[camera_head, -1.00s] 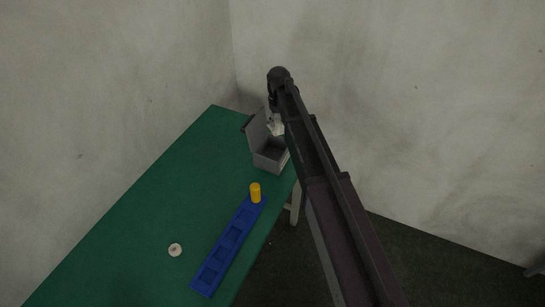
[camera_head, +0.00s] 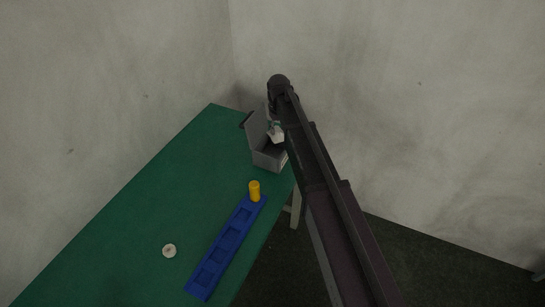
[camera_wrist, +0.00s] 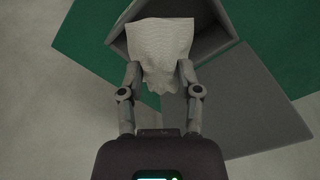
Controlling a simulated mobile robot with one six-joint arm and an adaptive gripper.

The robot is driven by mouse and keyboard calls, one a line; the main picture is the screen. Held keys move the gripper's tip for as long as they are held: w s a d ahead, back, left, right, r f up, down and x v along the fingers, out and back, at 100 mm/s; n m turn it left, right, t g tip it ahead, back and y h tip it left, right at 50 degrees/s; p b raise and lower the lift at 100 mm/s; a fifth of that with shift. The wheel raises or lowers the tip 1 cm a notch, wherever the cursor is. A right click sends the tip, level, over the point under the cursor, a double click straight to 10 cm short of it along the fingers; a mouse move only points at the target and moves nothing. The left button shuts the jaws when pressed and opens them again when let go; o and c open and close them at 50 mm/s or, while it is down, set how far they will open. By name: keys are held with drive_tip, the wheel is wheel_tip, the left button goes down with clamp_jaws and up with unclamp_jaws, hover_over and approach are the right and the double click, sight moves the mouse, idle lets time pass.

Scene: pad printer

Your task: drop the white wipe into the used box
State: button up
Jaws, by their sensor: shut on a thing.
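The white wipe (camera_wrist: 160,50) hangs crumpled between the two fingers of my gripper (camera_wrist: 160,84) in the wrist view. My gripper is shut on it. In the head view the wipe (camera_head: 277,134) shows at the opening of the grey used box (camera_head: 268,160), and my arm hides part of it. The box stands at the far right corner of the green table with its lid raised. In the wrist view the wipe overlaps the box opening and covers part of the box wall (camera_wrist: 228,28). The lid (camera_wrist: 262,105) lies to the lower right there.
A blue tray (camera_head: 212,268) with several square pockets lies along the right side of the green table (camera_head: 130,220). A yellow cylinder (camera_head: 254,191) stands at its far end. A small white round piece (camera_head: 169,251) lies left of the tray. Walls stand close behind the box.

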drive_tip(key=o, duration=1.1)
drive_tip(key=shift+r, duration=0.15)
